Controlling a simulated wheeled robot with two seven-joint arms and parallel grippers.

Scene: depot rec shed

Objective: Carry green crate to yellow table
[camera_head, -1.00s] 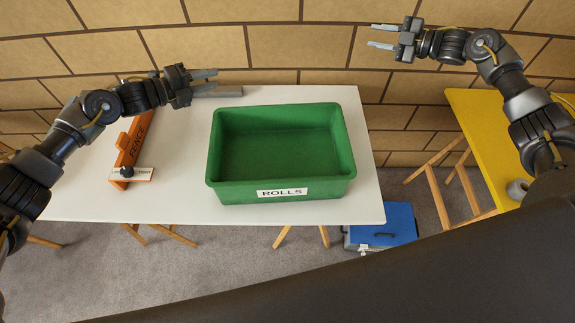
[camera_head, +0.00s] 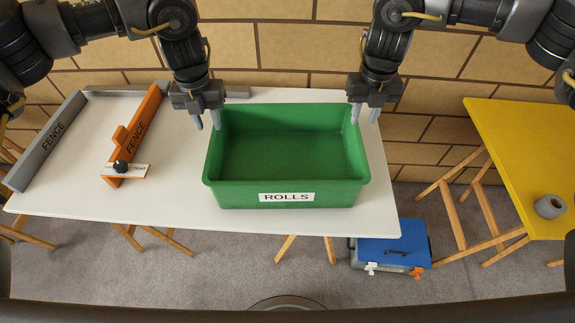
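The green crate (camera_head: 285,190), labelled ROLLS, stands upright and looks empty on the white table (camera_head: 150,205). My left gripper (camera_head: 207,120) points down at the crate's left rim near the back corner, fingers a little apart. My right gripper (camera_head: 366,113) points down at the crate's right rim near the back corner, its fingers apart on either side of that rim. I cannot tell whether either touches the crate. The yellow table (camera_head: 515,150) stands at the far right, apart from the white table.
A grey tape roll (camera_head: 550,206) lies on the yellow table. An orange fence (camera_head: 138,135) and a grey fence (camera_head: 50,142) lie on the white table's left part. A blue-lidded box (camera_head: 390,250) is on the floor below. A brick wall (camera_head: 290,40) stands behind.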

